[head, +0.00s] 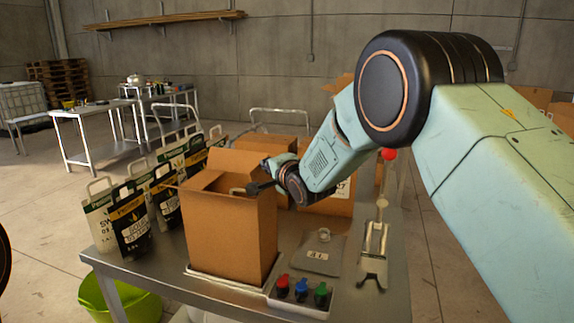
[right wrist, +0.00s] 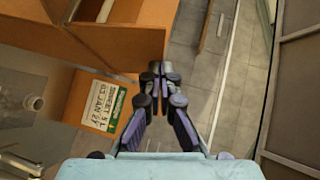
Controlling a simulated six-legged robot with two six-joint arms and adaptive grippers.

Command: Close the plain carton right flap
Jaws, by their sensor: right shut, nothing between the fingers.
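The plain brown carton (head: 228,235) stands upright on the metal table. Its top is at least partly open, with a flap raised at the back. My right gripper (head: 252,189) is at the right side of the carton's top, level with the rim; its fingers are shut and empty. In the right wrist view the shut fingertips (right wrist: 153,70) lie over brown cardboard; I cannot tell if they touch it. The right flap is not clearly distinguishable, being partly behind the gripper. My left gripper is not in view.
Several printed bags (head: 133,223) stand left of the carton. A labelled carton (head: 328,205) stands behind right. Red, blue and green-capped items (head: 301,291) sit in a tray in front, near a grey pouch (head: 323,256) and a metal clamp-like tool (head: 374,250).

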